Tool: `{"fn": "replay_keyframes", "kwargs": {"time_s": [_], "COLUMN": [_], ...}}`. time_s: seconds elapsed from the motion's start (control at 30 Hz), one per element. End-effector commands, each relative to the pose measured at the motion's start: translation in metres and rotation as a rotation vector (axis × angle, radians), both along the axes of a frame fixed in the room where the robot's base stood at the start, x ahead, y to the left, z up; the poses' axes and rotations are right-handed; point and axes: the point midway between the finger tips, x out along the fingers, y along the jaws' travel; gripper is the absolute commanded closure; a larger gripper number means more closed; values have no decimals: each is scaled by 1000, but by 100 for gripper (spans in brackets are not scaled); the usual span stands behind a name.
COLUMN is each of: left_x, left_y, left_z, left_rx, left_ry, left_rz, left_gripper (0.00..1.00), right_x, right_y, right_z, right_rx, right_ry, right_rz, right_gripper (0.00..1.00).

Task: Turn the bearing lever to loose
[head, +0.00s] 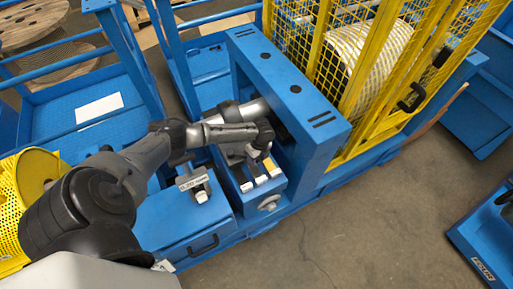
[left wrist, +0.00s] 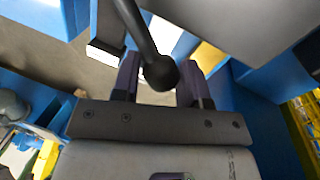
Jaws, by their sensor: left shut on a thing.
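The bearing lever (left wrist: 143,38) is a dark rod with a black ball knob (left wrist: 161,74) in the left wrist view. The knob sits between the two fingers of my left gripper (head: 256,162), which is shut on it. In the head view the gripper is low over the blue housing beside the tall blue frame, and it hides the lever. White and yellow patches (head: 271,168) show on the housing just in front of the fingers. I cannot read any loose or tight marking. My right gripper is not in view.
The tall blue frame (head: 280,75) stands close behind and right of my left gripper. A yellow mesh guard (head: 390,75) encloses a wound drum. A labelled post (head: 196,183) stands left of the gripper. Grey floor (head: 370,220) is open at the right front.

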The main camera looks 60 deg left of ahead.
Motion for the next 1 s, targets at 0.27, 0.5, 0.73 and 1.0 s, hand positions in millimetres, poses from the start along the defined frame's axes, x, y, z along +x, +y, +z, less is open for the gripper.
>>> {"fn": "replay_keyframes", "kwargs": {"time_s": [0.27, 0.5, 0.73, 1.0], "left_x": [-25, -47, -64, -77], "left_y": [-17, -26, -30, -30], "left_z": [4, 3, 2, 1], "left_rx": [2, 2, 0, 0], "left_ry": [0, 0, -1, -3], "left_rz": [-269, -482, -647, -766], "left_gripper": [100, 100, 100, 100], "right_x": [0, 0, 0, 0], "right_y": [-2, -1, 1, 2], "right_z": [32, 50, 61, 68], "right_rx": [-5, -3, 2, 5], "right_ry": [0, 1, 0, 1], "right_rz": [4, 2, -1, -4], "right_gripper": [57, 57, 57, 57]}}
